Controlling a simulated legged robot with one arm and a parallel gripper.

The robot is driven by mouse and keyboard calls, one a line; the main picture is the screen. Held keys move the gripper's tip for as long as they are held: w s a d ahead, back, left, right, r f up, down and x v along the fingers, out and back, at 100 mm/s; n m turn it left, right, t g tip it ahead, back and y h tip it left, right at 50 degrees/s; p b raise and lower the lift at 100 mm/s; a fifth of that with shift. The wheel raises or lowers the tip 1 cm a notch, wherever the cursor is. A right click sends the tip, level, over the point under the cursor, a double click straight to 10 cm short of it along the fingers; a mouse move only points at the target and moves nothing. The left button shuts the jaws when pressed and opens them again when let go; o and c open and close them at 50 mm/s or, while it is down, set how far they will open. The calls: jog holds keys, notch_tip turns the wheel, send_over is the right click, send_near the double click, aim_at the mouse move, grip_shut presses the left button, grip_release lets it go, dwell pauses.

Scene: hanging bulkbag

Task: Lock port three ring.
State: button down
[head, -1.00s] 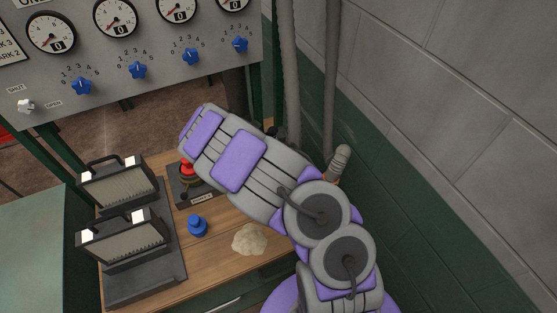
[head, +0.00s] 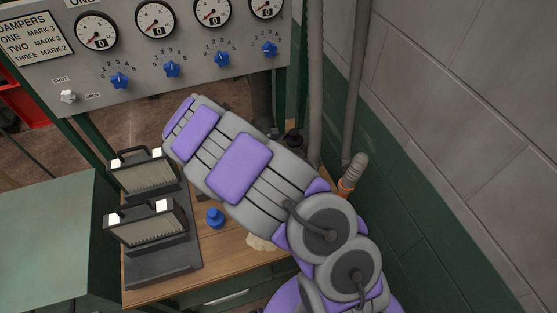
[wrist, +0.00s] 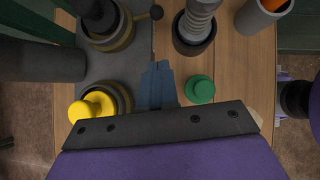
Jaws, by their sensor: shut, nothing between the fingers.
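In the wrist view my gripper (wrist: 160,68) is shut and empty, its blue-grey fingers over the bench beside a dark port block (wrist: 140,50). A collar ring (wrist: 124,32) at the block's top surrounds a black hose end, and a short ball-ended lever (wrist: 155,12) shows beside it. A second collar ring (wrist: 124,98) lies left of the fingers, with a yellow plug (wrist: 92,106) at it. I cannot tell which is port three or whether either ring is locked. In the head view my arm hides the gripper and block.
A green cap (wrist: 200,90) and a ribbed hose in a dark cup (wrist: 194,42) are right of the fingers. In the head view, two finned units (head: 146,222) stand left on the bench. A dial panel (head: 190,55) is above; pipes and a wall stand right.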

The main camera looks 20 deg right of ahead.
jog(key=shift+a+r, duration=0.15)
jog(key=shift+a, duration=0.15)
